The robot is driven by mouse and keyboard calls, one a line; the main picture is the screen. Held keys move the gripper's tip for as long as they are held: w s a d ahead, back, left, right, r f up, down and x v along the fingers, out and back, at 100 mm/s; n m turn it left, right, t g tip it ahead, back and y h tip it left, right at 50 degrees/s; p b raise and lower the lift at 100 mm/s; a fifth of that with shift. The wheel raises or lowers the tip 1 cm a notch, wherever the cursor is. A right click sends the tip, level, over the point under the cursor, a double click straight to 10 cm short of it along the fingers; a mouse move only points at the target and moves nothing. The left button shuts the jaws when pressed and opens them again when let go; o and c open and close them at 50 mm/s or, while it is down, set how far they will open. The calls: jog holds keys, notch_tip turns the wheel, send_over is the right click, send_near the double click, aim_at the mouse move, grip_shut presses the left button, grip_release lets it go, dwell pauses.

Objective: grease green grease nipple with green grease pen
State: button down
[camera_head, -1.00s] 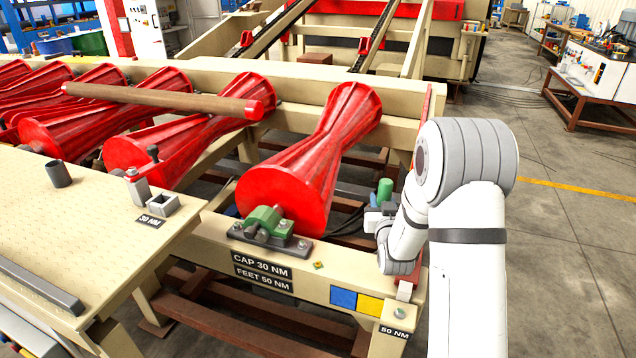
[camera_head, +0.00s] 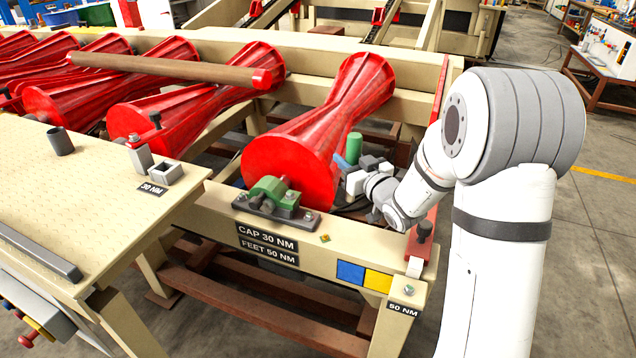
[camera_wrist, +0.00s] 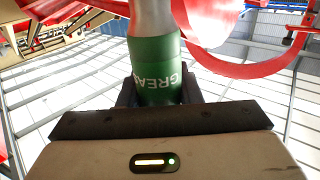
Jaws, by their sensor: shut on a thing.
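My gripper (camera_wrist: 158,92) is shut on the green grease pen (camera_wrist: 155,68), whose green band with white lettering shows between the dark jaws in the wrist view. Its grey upper part runs out of the top of that picture. In the head view the green pen (camera_head: 354,148) stands roughly upright in my gripper (camera_head: 358,172), beside the right of the nearest red roller. A green bearing housing (camera_head: 275,191) sits on the beam at that roller's near end, left of my gripper. I cannot make out a green grease nipple, and the pen's tip is out of view.
The red roller (camera_head: 300,155) stands close left of my gripper. The beige beam (camera_head: 320,247) carries torque labels and blue and yellow squares. A red upright strip (camera_head: 428,225) is to the right. A brown bar (camera_head: 165,68) lies across the rollers.

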jog(key=s+a+n+g+y+b, duration=0.2)
jog(key=s+a+n+g+y, duration=0.2)
jog(key=s+a+g+y, duration=0.1)
jog(key=shift+s+a+r+n+y, duration=0.35)
jog(key=shift+s+a, duration=0.55)
jog(key=shift+s, duration=0.3)
jog(key=shift+f, duration=0.1)
jog(key=shift+s+f+b, duration=0.1)
jog(key=shift+f+b, duration=2.45)
jog(key=shift+f, duration=0.35)
jog(key=shift+d+f+b, duration=0.1)
jog(key=shift+f+b, duration=0.9)
jog(key=shift+f, duration=0.15)
jog(key=shift+r+p, duration=0.35)
jog(key=shift+r, duration=0.15)
jog(key=shift+r+p, duration=1.8)
jog(key=shift+r, duration=0.7)
